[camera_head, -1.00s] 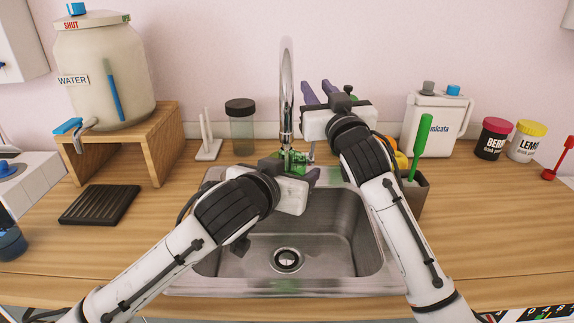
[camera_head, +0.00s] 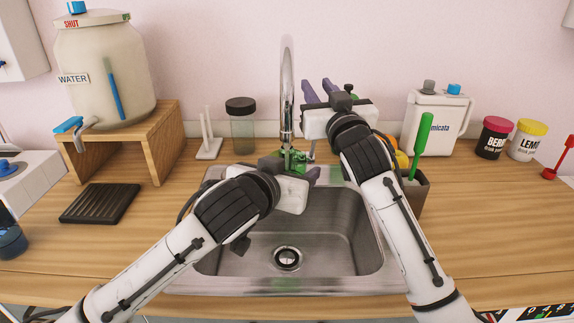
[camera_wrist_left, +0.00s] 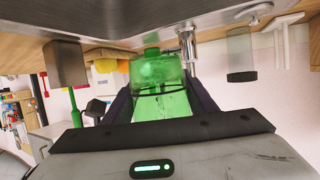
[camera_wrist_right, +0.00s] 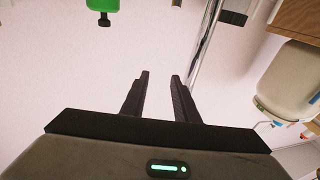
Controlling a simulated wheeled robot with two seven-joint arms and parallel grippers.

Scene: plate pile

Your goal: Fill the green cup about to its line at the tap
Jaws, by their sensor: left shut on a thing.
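The green see-through cup (camera_head: 292,160) is under the spout of the tap (camera_head: 287,90), over the back of the sink. My left gripper (camera_head: 288,170) is shut on it. In the left wrist view the cup (camera_wrist_left: 160,98) sits between the fingers, with a dark line across it. I cannot tell its water level, and no clear stream shows. My right gripper (camera_head: 318,90) is raised just right of the spout. In the right wrist view its fingers (camera_wrist_right: 160,76) are apart with nothing between them.
The steel sink (camera_head: 369,240) is empty in front. A water crock (camera_head: 95,75) stands on a wooden stand at left, by a dark rack (camera_head: 100,204). A lidded jar (camera_head: 242,132) is left of the tap. A white canister (camera_head: 432,128) and a caddy with a green-handled brush (camera_head: 420,140) are at right.

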